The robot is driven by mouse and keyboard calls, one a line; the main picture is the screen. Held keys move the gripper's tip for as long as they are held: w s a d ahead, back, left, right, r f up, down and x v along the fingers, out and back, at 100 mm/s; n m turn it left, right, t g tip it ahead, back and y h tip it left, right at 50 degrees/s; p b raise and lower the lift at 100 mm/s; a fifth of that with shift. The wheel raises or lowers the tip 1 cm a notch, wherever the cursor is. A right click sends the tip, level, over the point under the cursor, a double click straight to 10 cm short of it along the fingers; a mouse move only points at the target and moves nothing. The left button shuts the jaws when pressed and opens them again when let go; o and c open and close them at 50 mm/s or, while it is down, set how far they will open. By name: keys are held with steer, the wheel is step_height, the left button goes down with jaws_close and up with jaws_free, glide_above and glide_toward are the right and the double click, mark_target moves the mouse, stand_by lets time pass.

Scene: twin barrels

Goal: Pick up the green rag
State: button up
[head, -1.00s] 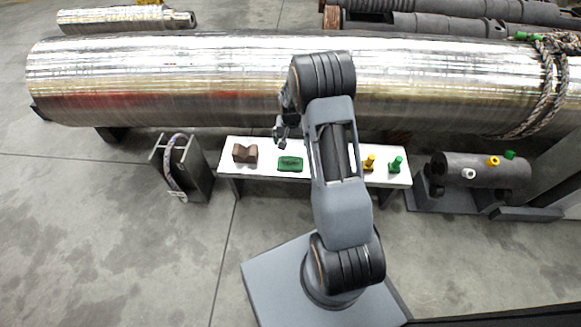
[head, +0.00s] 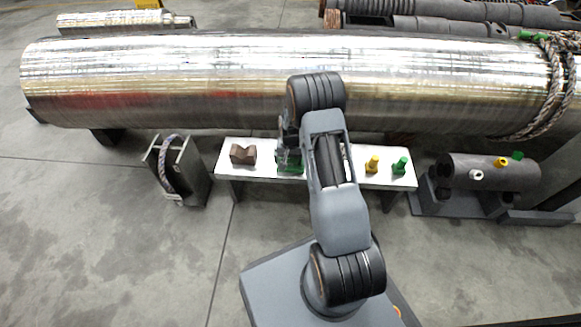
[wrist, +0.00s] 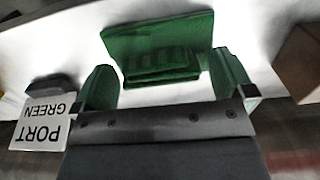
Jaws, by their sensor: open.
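The green rag (wrist: 158,45) lies folded flat on the white bench top, just ahead of my gripper in the wrist view. In the head view the rag (head: 291,163) is partly hidden by my gripper. My gripper (wrist: 168,80) is open, its two green-tipped fingers spread apart. The near folded part of the rag reaches between the fingertips. I cannot tell whether the fingers touch it.
A large shiny barrel (head: 200,85) lies behind. A "PORT GREEN" label (wrist: 40,134) shows in the wrist view.

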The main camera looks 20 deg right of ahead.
mark_target(289, 159)
steer(key=shift+f, duration=0.4)
steer(key=shift+r, duration=0.1)
steer(key=c, duration=0.9)
steer(key=shift+r, duration=0.1)
steer(key=shift+c, duration=0.2)
steer(key=shift+r, duration=0.2)
steer(key=r, duration=0.1)
steer(key=r+p, duration=0.2)
steer(key=shift+w+a+r, duration=0.1)
steer(key=shift+a+r, duration=0.15)
steer(key=w+a+r+p, duration=0.3)
steer(key=a+r+p, duration=0.2)
steer(key=a+r, duration=0.4)
steer(key=shift+w+a, duration=0.2)
steer(key=shift+a, duration=1.85)
steer(key=shift+f, duration=0.1)
